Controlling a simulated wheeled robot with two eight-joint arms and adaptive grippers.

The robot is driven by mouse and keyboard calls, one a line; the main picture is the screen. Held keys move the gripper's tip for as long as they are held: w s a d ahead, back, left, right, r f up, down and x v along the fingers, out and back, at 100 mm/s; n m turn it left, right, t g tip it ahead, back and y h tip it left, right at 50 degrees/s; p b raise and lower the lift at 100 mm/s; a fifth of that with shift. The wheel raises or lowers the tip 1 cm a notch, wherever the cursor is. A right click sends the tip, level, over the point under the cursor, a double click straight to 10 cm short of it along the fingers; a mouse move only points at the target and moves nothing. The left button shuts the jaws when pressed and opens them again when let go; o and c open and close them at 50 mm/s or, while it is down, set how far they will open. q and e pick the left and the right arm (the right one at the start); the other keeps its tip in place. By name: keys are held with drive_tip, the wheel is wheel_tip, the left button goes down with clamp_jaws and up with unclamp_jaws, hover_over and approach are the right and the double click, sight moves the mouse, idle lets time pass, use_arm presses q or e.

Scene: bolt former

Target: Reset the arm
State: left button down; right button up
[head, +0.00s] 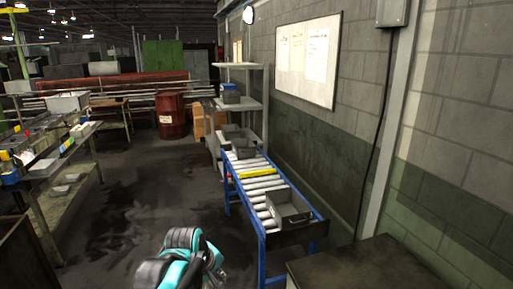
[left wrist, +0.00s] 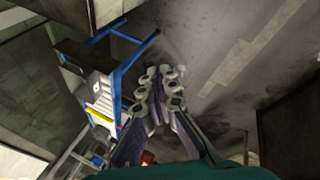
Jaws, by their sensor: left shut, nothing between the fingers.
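My left arm (head: 185,262), teal, black and grey, shows at the bottom of the head view, left of the roller conveyor. My left gripper (left wrist: 160,76) shows in the left wrist view with its two linked fingers close together, shut and empty. It is in the air above the dark floor, apart from the conveyor. My right gripper is in neither view.
A blue-framed roller conveyor (head: 229,208) runs along the right wall and holds a grey open bin (head: 289,218). A dark cabinet top (head: 350,265) is at the lower right. A shelf table (head: 50,190) stands left, a red barrel (head: 171,117) behind. The floor between is clear.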

use_arm(q)
drive_tip(key=s+a+f+m+t+y, duration=0.1)
drive_tip(key=s+a+f+m, duration=0.1)
drive_tip(key=s, duration=0.7)
drive_tip(key=s+a+f+m+t+y, duration=0.1)
drive_tip(key=s+a+f+m, duration=0.1)
drive_tip(key=s+a+m, duration=0.3)
drive_tip(key=s+m, duration=0.2)
drive_tip(key=s, duration=0.2)
drive_tip(key=shift+s+f, duration=0.15)
drive_tip(key=shift+s, duration=0.25)
